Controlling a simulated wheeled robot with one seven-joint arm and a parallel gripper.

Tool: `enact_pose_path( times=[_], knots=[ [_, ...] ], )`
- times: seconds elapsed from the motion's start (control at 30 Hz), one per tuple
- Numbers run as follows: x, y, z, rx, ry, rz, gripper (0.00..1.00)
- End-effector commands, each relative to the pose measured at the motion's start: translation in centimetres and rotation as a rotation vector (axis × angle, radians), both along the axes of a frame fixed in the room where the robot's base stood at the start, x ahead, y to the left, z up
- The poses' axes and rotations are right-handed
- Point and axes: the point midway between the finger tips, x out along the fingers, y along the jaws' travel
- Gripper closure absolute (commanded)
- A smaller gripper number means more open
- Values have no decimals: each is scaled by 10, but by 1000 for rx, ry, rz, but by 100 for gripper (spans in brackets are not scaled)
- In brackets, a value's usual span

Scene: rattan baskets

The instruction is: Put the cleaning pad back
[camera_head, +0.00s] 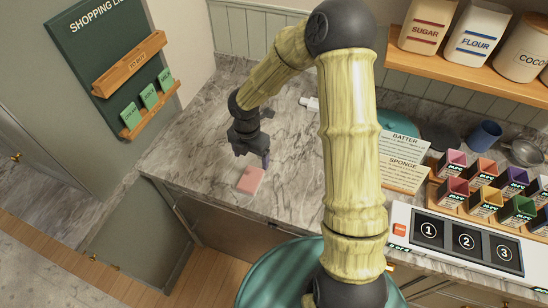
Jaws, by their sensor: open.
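A small pink pad (249,180), which looks like the cleaning pad, lies on the grey marble counter near its front edge. My gripper (253,160) is open just above and behind the pad, pointing down. Its fingers look apart and nothing shows between them. I cannot tell whether a fingertip touches the pad. My bamboo-like arm reaches over from the right and hides part of the counter behind it.
Recipe cards (402,160), several coloured boxes (487,201) and a panel numbered 1 to 3 (463,241) stand at the right. A shelf (480,70) holds canisters. A green shopping board (100,50) hangs at the left. The counter (200,140) left of my gripper is clear.

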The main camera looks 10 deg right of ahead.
Motion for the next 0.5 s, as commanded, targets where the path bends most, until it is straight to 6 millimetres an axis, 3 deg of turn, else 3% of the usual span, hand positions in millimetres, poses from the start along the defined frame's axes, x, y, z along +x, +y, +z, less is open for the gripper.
enact_pose_path(
  times=[0.17,0.5],
  knots=[
    [-29,-24,31,-30,-30,-442,20],
    [-94,-70,91,57,-132,-1537,20]
  ],
)
